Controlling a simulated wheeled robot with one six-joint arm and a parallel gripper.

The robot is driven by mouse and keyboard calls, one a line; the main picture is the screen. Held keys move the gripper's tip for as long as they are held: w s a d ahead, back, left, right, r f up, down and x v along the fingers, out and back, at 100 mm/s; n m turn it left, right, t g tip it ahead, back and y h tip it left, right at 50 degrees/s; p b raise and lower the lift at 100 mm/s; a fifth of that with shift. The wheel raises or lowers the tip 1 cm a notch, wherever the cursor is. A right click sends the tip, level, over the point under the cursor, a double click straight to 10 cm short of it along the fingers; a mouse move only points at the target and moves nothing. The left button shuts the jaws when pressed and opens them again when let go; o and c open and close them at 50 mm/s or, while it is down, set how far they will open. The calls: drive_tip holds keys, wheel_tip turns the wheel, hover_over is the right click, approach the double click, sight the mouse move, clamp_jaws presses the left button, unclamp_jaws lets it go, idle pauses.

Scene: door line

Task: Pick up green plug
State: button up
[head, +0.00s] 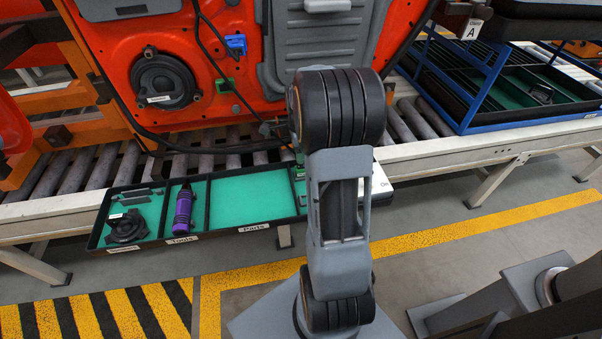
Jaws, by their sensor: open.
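A small green plug (225,86) shows on the red door panel (180,30), left of the grey inner panel and below a blue plug (236,43). Dark cables run close beside the green plug; I cannot tell whether it is seated or hanging loose. My own grey and black arm stands in the middle of the view and hides part of the door and tray. My gripper is not visible in this view.
A dark tray (205,206) with green compartments sits at the front of the roller conveyor. A blue rack (484,90) stands at right.

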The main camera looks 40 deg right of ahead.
drive_tip(key=shift+s+f+b, duration=0.15)
drive_tip(key=shift+f+b, duration=0.35)
drive_tip(key=shift+f, duration=2.9)
clamp_jaws()
